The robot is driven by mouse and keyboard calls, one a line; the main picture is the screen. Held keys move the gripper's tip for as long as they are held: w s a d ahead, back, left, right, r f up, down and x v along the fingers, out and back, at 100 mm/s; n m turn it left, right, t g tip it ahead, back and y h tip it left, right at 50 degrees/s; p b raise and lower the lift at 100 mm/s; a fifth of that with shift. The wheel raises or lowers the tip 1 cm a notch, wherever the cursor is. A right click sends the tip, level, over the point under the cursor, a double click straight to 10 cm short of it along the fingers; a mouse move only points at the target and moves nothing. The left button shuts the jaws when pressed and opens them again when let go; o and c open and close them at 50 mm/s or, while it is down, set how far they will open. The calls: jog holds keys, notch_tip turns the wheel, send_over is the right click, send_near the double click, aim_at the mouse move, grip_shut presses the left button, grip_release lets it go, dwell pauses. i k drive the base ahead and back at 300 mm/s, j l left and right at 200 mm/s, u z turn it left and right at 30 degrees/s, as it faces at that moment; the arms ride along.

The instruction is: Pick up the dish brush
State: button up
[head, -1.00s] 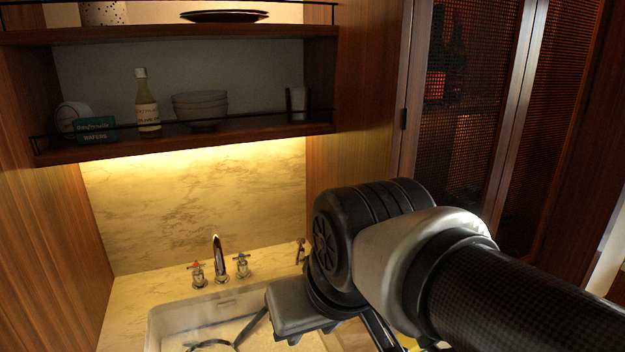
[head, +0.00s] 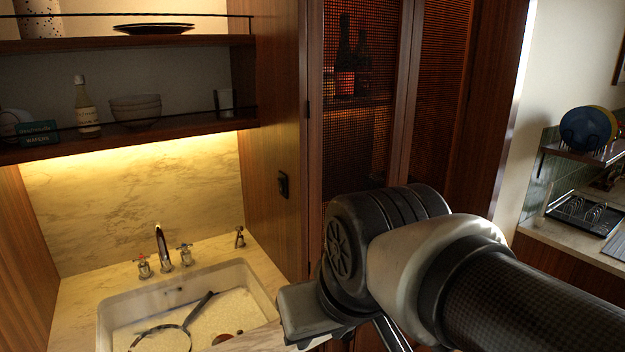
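I cannot pick out a dish brush with certainty in the head view. A white sink (head: 112,318) at the lower left holds a dark ring with a long dark handle (head: 200,308), like a pan or strainer rim. A small brown round thing (head: 222,338) lies near it, partly cut off by the counter edge; I cannot tell what it is. My arm reaches in from the lower right, with its wrist beside the sink's right side. My gripper's fingers do not show; they are hidden behind the arm or below the frame.
A faucet (head: 162,246) with two handles stands behind the sink. Above hang shelves with a bottle (head: 87,112), bowls (head: 136,110) and a cup. A mesh-door cabinet (head: 365,100) stands beyond my arm. At right, a counter holds a black tray (head: 575,212); plates (head: 585,129) stand above.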

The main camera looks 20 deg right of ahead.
aim_at(540, 220)
jog(key=l+z, duration=0.1)
jog(key=z, duration=1.7)
jog(key=i+j+z, duration=0.3)
jog(key=i+l, duration=0.3)
jog(key=i, duration=0.3)
jog(key=i+l+u, duration=0.1)
jog(key=i+l, duration=0.25)
jog(key=i, duration=0.25)
jog(key=i+l, duration=0.35)
jog(key=i, duration=0.25)
jog(key=i+l, duration=0.35)
jog(key=i, duration=0.2)
jog(key=j+u, duration=0.05)
